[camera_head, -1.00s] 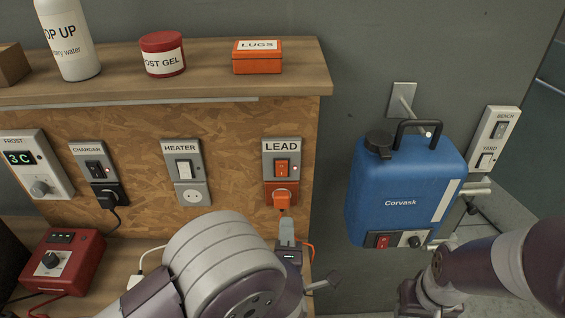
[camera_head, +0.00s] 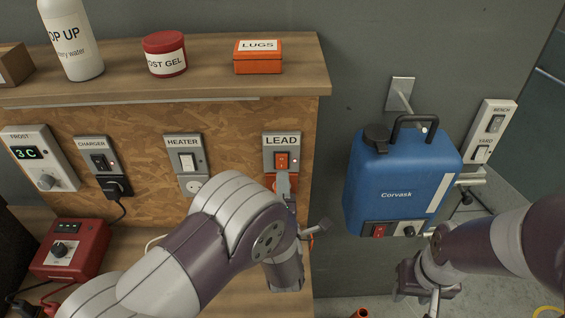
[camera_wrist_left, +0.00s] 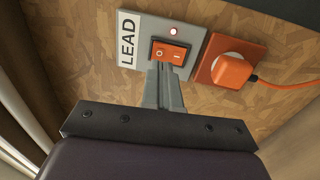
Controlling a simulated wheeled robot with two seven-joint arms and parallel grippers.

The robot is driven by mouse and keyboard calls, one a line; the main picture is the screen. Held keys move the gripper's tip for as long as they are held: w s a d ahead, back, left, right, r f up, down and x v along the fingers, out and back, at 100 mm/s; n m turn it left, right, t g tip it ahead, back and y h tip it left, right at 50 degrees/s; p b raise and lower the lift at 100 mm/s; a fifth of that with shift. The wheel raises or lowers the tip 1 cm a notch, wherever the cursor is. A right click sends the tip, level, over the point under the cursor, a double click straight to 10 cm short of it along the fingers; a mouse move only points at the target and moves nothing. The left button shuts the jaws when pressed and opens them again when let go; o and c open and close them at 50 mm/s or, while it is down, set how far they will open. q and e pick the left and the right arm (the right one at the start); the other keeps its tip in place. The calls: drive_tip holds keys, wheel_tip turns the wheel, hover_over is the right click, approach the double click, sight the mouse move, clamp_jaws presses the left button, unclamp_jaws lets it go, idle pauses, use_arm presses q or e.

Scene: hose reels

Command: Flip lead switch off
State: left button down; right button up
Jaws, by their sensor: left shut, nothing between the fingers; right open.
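The lead switch (camera_head: 282,160) is an orange rocker on a grey plate labelled LEAD, on the wooden panel. My right gripper (camera_head: 425,300) is open and empty, low at the right.
An orange plug (camera_wrist_left: 232,71) sits in its socket beside the switch. The heater switch (camera_head: 187,162) and charger switch (camera_head: 98,163) are to the left. A shelf (camera_head: 200,87) overhangs the panel. A blue Corvask tank (camera_head: 400,180) hangs at the right.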

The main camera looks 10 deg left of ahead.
sight(282, 159)
use_arm(q)
drive_tip(key=p+x, duration=0.1)
drive_tip(key=x, duration=0.3)
drive_tip(key=shift+w, duration=0.1)
